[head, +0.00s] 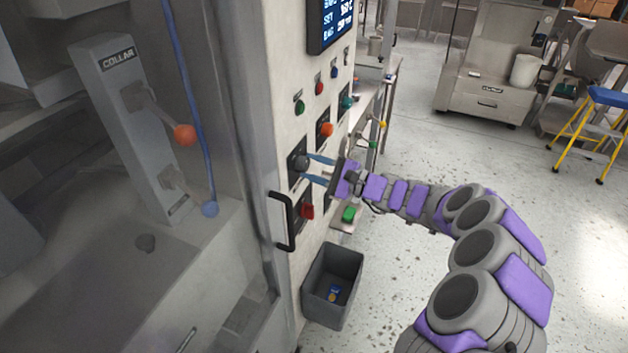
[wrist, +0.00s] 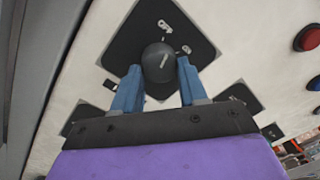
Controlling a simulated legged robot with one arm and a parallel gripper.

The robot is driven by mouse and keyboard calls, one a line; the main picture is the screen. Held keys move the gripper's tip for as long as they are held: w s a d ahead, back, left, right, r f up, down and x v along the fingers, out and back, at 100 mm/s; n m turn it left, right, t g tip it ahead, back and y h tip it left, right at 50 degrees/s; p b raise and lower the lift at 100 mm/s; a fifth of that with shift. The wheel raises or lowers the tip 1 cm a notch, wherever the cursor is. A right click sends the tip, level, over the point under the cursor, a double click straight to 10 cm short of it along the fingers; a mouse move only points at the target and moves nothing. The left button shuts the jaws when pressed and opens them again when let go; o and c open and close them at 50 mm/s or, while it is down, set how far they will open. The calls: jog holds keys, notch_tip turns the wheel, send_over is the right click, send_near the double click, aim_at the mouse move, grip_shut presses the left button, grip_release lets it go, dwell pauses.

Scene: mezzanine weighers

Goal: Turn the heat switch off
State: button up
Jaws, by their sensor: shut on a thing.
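The switch knob (head: 300,162) is dark grey and round, on a black plate on the pale control panel. In the wrist view the knob (wrist: 159,62) carries a light pointer line that is slightly tilted. Small white marks show on the black plate (wrist: 120,45) around it. My gripper (head: 317,168) reaches the panel from the right, with its blue fingers at the knob. In the wrist view my gripper (wrist: 158,88) has one finger on each side of the knob, shut on it.
A red switch (head: 307,211) sits below the knob, beside a black door handle (head: 284,221). An orange knob (head: 327,129) and green button (head: 300,107) are above. A display (head: 330,22) tops the panel. A grey bin (head: 332,285) stands below.

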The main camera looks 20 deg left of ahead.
jog(key=shift+f+n+b, duration=0.15)
jog(key=shift+n+b, duration=0.95)
jog(key=shift+b, duration=0.2)
jog(key=o, duration=1.1)
jog(key=shift+c, duration=0.2)
jog(key=shift+d, duration=0.1)
jog(key=s+d+p, duration=0.1)
jog(key=d+p, duration=0.1)
jog(key=d, duration=1.5)
jog(key=shift+s+f+p, duration=0.35)
